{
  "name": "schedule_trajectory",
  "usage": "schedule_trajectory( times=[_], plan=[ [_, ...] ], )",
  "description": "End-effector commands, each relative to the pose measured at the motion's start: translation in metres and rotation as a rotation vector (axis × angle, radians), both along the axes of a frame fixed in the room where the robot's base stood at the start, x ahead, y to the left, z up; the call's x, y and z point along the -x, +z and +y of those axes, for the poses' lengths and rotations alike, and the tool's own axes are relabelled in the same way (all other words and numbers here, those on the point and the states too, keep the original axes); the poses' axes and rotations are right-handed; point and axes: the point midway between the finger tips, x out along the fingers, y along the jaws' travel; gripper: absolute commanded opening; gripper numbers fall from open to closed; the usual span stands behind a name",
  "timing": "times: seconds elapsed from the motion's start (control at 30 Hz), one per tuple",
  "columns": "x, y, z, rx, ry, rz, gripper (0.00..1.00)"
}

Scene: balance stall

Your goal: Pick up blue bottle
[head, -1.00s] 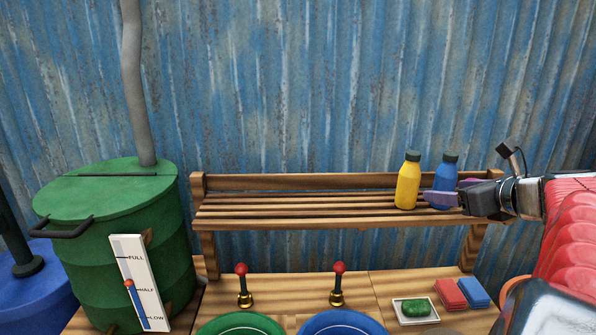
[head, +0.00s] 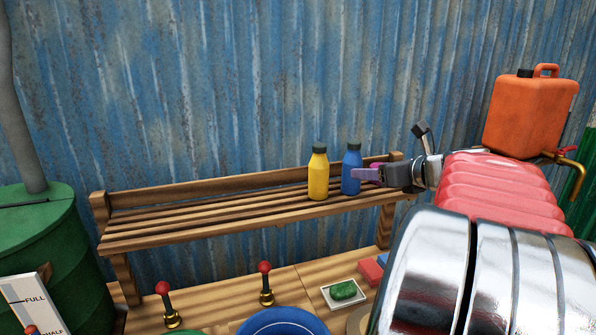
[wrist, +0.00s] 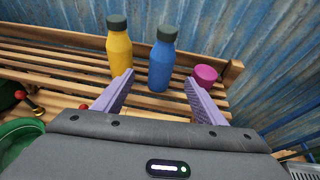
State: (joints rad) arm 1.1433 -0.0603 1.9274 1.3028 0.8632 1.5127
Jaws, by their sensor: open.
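The blue bottle (head: 351,169) with a dark cap stands upright on the slatted wooden shelf (head: 160,218), just right of the yellow bottle (head: 318,174). My gripper (head: 367,174) is at the blue bottle's right side in the head view. In the wrist view, the blue bottle (wrist: 162,62) stands ahead of my open, empty purple fingers (wrist: 158,92), in line with the gap between them. The yellow bottle (wrist: 119,47) stands to the left, beyond the left finger. I cannot tell whether a finger touches the blue bottle.
A pink round object (wrist: 206,74) sits on the shelf behind the right finger. Below the shelf are red-knobbed levers (head: 265,283), a tray with a green soap (head: 343,290) and a blue basin (head: 283,322). An orange jerrycan (head: 525,112) is at right. The shelf's left half is clear.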

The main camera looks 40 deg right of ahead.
Motion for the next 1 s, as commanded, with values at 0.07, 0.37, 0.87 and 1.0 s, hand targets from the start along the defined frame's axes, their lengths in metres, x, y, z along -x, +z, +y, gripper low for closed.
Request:
schedule_trajectory(
  times=[0.07,0.37,0.87,1.0],
  plan=[
    [-0.013,-0.006,-0.002,0.000,0.003,0.001,0.65],
    [-0.041,-0.017,-0.009,0.001,0.002,0.000,0.65],
    [-0.052,-0.023,-0.011,-0.001,0.004,0.002,0.65],
    [-0.067,-0.031,-0.017,0.000,0.004,0.002,0.65]
  ],
)
